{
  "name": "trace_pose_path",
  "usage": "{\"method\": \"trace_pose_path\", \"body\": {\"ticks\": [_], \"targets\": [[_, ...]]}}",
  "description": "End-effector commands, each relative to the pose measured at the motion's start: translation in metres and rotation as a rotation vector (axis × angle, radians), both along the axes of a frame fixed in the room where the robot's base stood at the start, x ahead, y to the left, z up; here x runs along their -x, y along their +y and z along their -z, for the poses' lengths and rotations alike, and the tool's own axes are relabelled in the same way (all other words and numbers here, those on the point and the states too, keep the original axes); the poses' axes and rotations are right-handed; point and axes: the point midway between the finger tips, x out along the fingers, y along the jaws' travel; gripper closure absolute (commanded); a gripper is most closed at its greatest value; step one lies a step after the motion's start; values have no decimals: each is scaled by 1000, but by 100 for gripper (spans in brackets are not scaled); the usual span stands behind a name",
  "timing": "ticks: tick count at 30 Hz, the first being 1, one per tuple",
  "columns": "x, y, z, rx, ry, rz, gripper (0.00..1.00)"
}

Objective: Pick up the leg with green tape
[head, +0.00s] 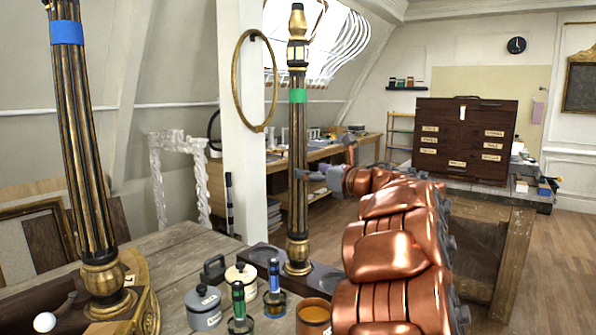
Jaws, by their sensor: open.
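The leg with green tape (298,130) stands upright, a dark fluted column with gilt top and foot. Its green tape band (298,96) is on the upper part. Its foot rests on a dark board (262,252) on the workbench. My gripper (308,174) reaches in from the right at about the leg's mid-height, well below the tape. It is open, with its fingertips at or very near the shaft. I cannot tell whether the fingers are around it or touch it. Another leg with blue tape (75,130) stands at the left on a gilt base.
Near the leg's foot on the workbench (165,245) stand a grey pot (203,308), a cream pot (241,279), a green-handled tool (239,302), a blue-handled tool (274,285) and an orange-brown cup (313,316). A gold ring (236,95) hangs on the post behind.

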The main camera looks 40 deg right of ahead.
Motion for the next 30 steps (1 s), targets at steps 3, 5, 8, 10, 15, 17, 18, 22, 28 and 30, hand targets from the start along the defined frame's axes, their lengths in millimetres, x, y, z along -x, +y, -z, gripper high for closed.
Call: {"method": "trace_pose_path", "body": {"ticks": [3,5,8,10,15,17,18,22,28,30], "targets": [[-8,1,1,-3,0,1,15],[-11,1,2,-4,1,0,15],[-21,3,5,-7,1,-3,15],[-30,5,8,-7,1,-4,15],[-51,7,10,-5,0,0,15],[-55,8,10,-4,0,0,15],[-57,8,10,-4,-1,0,15],[-57,7,11,-4,-1,1,15],[-57,7,11,-4,0,1,27],[-57,7,11,-4,0,2,35]]}}
